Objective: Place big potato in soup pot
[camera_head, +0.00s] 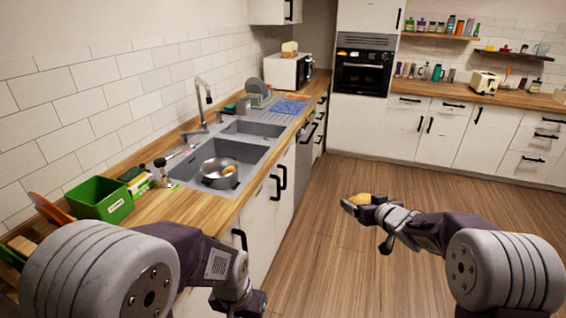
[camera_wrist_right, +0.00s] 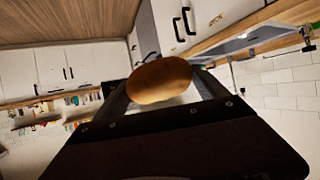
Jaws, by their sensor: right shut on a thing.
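A big brown potato (camera_head: 362,198) is held in my right gripper (camera_head: 358,203), out over the open floor to the right of the counter. In the right wrist view the potato (camera_wrist_right: 160,82) sits between the two fingers, and the gripper is shut on it. The metal soup pot (camera_head: 208,181) stands in the near sink basin, well to the left of my right gripper. A small brownish thing (camera_head: 229,170) shows inside the pot; I cannot tell what it is. My left arm comes in at the lower left, but its fingers are not visible.
The sink (camera_head: 250,152) has a tall faucet (camera_head: 203,100) behind it. A green box (camera_head: 98,199) and bottles stand on the counter left of the pot. A blue cloth (camera_head: 289,106) and a dish rack lie beyond. The wooden floor (camera_head: 330,255) is clear.

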